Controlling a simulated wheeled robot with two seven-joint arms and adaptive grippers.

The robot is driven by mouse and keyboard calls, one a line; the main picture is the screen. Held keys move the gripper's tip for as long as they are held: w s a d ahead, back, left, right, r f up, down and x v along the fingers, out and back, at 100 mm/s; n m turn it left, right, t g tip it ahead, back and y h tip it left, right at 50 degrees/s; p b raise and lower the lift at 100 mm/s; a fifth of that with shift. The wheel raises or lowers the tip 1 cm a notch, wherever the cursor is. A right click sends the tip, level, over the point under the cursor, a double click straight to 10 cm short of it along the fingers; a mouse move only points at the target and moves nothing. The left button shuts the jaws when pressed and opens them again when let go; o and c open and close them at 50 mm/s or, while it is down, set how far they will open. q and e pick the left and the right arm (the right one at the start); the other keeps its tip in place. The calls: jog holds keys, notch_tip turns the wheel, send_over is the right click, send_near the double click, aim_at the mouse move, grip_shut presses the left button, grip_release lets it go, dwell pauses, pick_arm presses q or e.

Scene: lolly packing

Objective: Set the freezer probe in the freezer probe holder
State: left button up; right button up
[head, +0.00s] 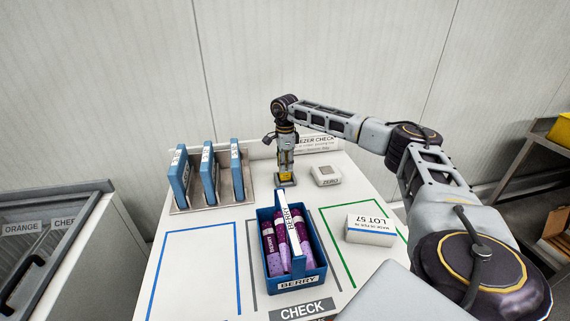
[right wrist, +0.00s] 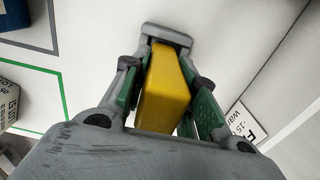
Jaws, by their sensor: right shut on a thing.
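My right gripper (head: 286,163) points down at the back of the white table and is shut on the yellow freezer probe (right wrist: 165,90). In the right wrist view its two green-padded fingers (right wrist: 163,95) lie on either side of the yellow body. In the head view, the lower part of the probe (head: 286,175) shows below the fingers. It is close above or in a small dark base (head: 286,183), which looks like the probe holder. A grey rim (right wrist: 180,35) lies at the probe's far end. I cannot tell how deep the probe sits. My left gripper is not in view.
A blue crate (head: 308,278) of purple lollies stands in front. Blue upright panels in a rack (head: 224,181) stand left of the gripper. A ZERO block (head: 325,175) is close on the right, and a LOT 57 box (head: 370,230) lies further forward.

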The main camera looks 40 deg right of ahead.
jog(key=o, duration=0.7)
jog(key=shift+f, duration=0.1)
jog(key=shift+o, duration=2)
jog(key=shift+r, duration=0.7)
notch_tip(320, 180, up, 4)
jog(key=shift+r, duration=0.25)
notch_tip(320, 180, up, 5)
jog(key=shift+r, duration=0.7)
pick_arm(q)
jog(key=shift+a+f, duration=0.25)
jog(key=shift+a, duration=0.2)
